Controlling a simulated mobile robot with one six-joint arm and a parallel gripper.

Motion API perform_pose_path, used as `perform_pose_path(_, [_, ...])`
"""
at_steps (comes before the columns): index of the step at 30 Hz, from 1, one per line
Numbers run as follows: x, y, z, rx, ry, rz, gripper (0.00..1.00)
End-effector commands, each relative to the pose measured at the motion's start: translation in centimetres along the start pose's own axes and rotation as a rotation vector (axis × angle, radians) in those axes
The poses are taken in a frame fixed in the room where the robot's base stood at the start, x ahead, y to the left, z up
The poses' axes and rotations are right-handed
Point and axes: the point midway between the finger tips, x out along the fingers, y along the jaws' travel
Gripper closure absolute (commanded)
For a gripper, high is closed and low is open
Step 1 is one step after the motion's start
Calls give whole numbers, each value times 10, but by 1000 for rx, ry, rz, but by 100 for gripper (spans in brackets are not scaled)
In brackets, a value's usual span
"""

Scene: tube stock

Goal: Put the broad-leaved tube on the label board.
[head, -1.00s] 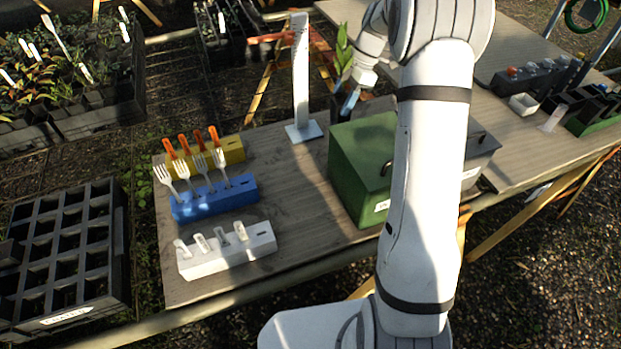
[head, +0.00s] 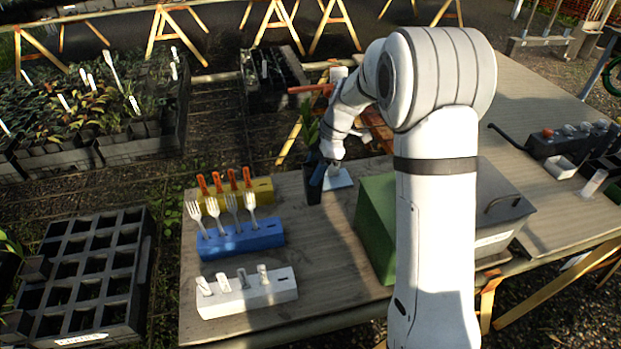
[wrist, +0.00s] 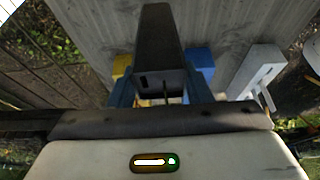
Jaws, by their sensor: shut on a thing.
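My gripper (head: 322,172) is shut on a dark, tall plant tube (head: 313,190) with broad green leaves (head: 311,132) at its top. The tube is upright, just left of the pale square board (head: 340,181) on the table. A white post stands on that board, mostly hidden by my arm. I cannot tell whether the tube's foot touches the table. In the wrist view, the dark tube (wrist: 160,40) is between the blue fingers (wrist: 158,88). The leaves and the board do not show clearly there.
A yellow block (head: 262,189) with orange-handled tools, a blue block (head: 262,236) with forks and a white block (head: 280,289) with labels stand at left. A green box (head: 375,230) is close at right. A black crate (head: 130,300) stands left of the table.

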Motion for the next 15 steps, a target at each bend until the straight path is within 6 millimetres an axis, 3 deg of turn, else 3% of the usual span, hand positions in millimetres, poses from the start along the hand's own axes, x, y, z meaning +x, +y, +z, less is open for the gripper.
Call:
perform_pose_path(4, [4, 0, -13, -3, 0, -1, 96])
perform_pose_path(10, [34, -1, 0, 2, 0, -3, 96])
perform_pose_path(15, [37, 0, 2, 1, 0, 0, 96])
